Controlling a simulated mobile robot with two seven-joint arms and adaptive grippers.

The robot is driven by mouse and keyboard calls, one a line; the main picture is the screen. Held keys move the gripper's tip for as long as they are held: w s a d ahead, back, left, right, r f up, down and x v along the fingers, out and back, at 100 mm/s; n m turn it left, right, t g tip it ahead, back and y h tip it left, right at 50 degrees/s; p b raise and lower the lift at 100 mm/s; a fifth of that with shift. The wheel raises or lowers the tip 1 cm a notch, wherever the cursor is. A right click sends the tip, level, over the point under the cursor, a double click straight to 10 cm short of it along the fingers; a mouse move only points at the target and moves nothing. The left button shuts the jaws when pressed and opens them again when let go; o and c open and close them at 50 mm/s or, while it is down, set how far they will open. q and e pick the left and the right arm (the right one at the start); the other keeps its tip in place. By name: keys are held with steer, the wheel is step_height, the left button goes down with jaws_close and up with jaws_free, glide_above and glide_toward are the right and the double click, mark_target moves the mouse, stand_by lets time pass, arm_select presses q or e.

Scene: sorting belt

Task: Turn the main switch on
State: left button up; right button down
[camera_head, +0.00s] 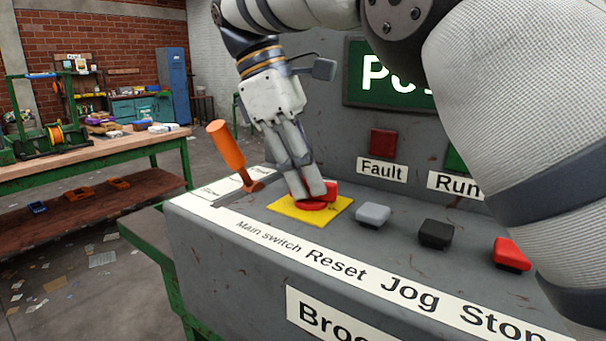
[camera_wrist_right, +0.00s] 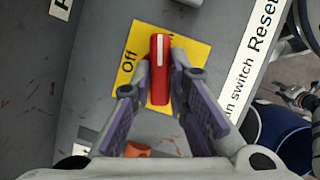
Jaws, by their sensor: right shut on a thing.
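The main switch is a red handle (camera_wrist_right: 160,68) with a white line at one end, on a yellow square plate (camera_head: 337,207). In the right wrist view the handle runs up and down the picture. Its white-lined end points up, beside a small dark marking that is mostly hidden. The "Off" label (camera_wrist_right: 129,61) is left of the handle. My right gripper (camera_head: 318,196) comes down from above and is shut on the handle, one finger on each side. In the head view its fingers hide part of the handle. My left gripper does not show in the head view.
An orange lever (camera_head: 227,147) stands left of the switch. Grey (camera_head: 373,214), black (camera_head: 436,233) and red (camera_head: 511,253) buttons line the console to the right. Behind are a dark red Fault lamp (camera_head: 382,143) and a green sign (camera_head: 392,80). A workbench (camera_head: 110,147) is at the left.

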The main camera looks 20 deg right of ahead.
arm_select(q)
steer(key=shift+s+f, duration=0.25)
arm_select(e)
steer(key=shift+f+m+g+y, duration=0.15)
steer(key=shift+m+g+y, duration=0.1)
steer(key=shift+m, duration=0.6)
steer(key=shift+f+m+g+y, duration=0.15)
steer(key=shift+m+g+y, duration=0.1)
steer(key=shift+m, duration=0.6)
steer(key=shift+d, duration=0.1)
steer(key=c, duration=1.6)
jaws_free()
steer(key=shift+o, duration=0.2)
steer(key=shift+r, duration=0.2)
